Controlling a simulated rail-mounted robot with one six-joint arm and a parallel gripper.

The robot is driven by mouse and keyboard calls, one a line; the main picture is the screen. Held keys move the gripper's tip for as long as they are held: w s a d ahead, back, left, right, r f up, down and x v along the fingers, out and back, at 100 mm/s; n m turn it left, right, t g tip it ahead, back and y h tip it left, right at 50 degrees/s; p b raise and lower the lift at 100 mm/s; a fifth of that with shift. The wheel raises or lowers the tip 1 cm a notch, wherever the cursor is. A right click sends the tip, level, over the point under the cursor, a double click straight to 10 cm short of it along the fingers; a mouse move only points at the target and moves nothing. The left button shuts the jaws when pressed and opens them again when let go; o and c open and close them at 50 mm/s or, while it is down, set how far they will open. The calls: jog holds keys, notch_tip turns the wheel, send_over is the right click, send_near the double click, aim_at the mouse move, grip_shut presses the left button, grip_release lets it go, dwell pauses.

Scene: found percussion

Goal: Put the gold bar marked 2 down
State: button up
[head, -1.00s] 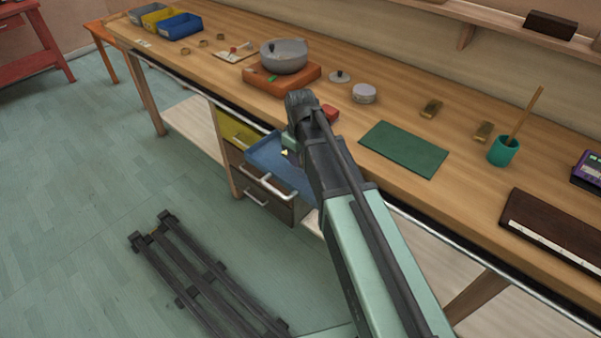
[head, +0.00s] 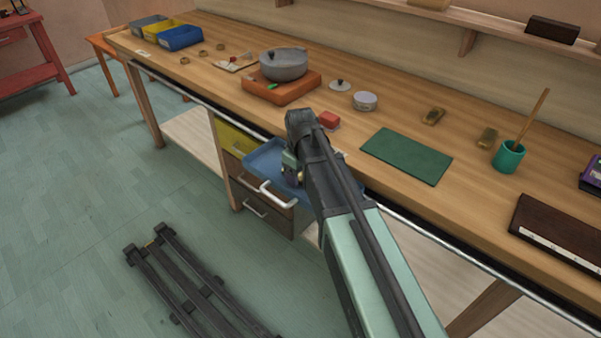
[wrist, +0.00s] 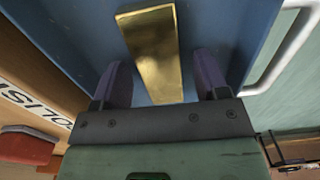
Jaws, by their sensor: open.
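A gold bar (wrist: 155,45) lies on the blue floor of the open drawer (wrist: 80,35) in the wrist view. No number shows on its visible face. My gripper (wrist: 166,80) is open, with one purple-grey finger on each side of the bar's near end and gaps visible beside it. In the head view my gripper is over the blue drawer (head: 263,157), mostly hidden behind my arm, and the bar is hardly visible there.
The drawer's pale handle (head: 277,196) sticks out in front. On the bench (head: 380,110) stand a red block (head: 329,119), a green mat (head: 407,156), a round tin (head: 365,101), a grey pot (head: 284,66) on an orange board and a teal cup (head: 508,155). Open floor lies at left.

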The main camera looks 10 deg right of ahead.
aim_at(300, 175)
notch_tip(300, 175, up, 13)
jog(key=p, duration=1.3)
jog(key=s+m, duration=0.7)
jog(key=s, duration=0.9)
jog(key=shift+f+b, duration=0.35)
